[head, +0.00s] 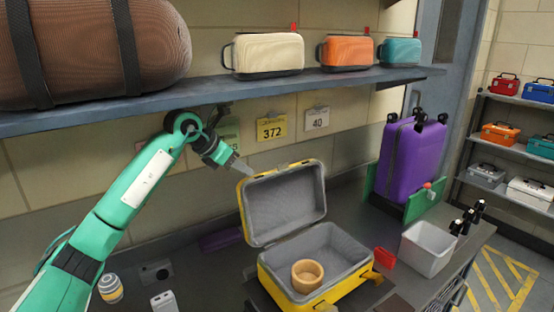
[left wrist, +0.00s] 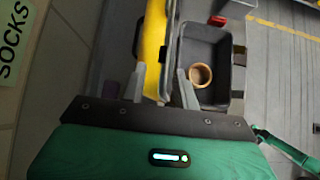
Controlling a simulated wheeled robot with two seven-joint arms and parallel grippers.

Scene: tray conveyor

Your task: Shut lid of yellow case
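The yellow case (head: 330,292) stands open on the dark counter, its grey-lined lid (head: 284,203) tilted up and back. A round wooden bowl (head: 307,276) sits inside the base; it also shows in the left wrist view (left wrist: 200,75). My left gripper (head: 243,168) is at the lid's upper left corner. In the left wrist view my left gripper's fingers (left wrist: 160,90) are apart, with the yellow lid (left wrist: 152,50) showing between them. Whether they touch it I cannot tell. My right gripper cannot be made out; a green arm part shows at the lower right of the left wrist view.
A shelf (head: 240,87) with small cases and a brown roll hangs above. A purple suitcase (head: 412,158), a white bin (head: 428,250) and a red box (head: 384,257) are right of the case. A striped jar (head: 110,289) stands at the front left.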

